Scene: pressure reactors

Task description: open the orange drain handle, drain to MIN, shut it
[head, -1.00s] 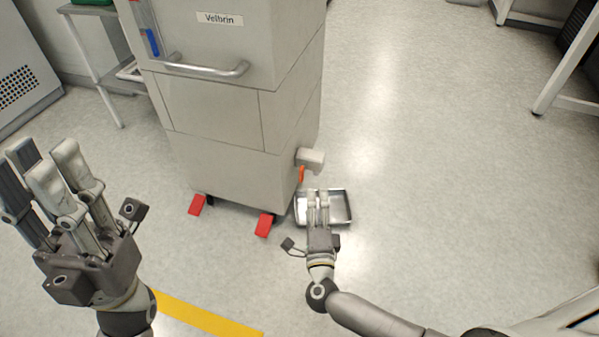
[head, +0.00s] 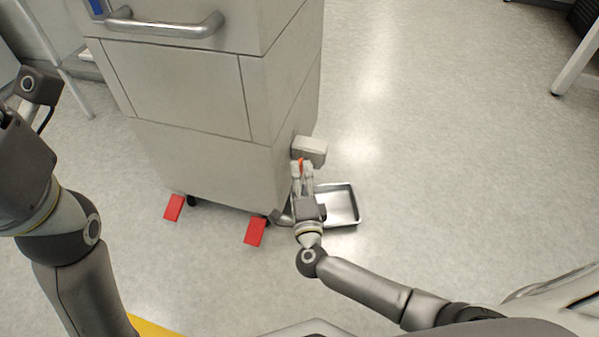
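The orange drain handle (head: 300,161) is at the low right side of the grey Velbrin cabinet, just below a pale box-shaped fitting (head: 310,150). It is mostly covered by my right gripper (head: 301,168). That gripper's two fingertips lie on either side of the visible orange bit; I cannot tell whether they press on it. A shallow metal tray (head: 352,222) lies on the floor beside and partly under this gripper. My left gripper's body (head: 20,165) is at the left edge of the head view, and its fingers are out of frame. No level gauge or MIN mark is visible.
The grey cabinet (head: 190,165) has a metal bar handle (head: 165,27) and red foot pedals (head: 255,232) sticking out at floor level, left of my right gripper. A table leg (head: 575,70) stands at the upper right. The floor right of the tray is clear.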

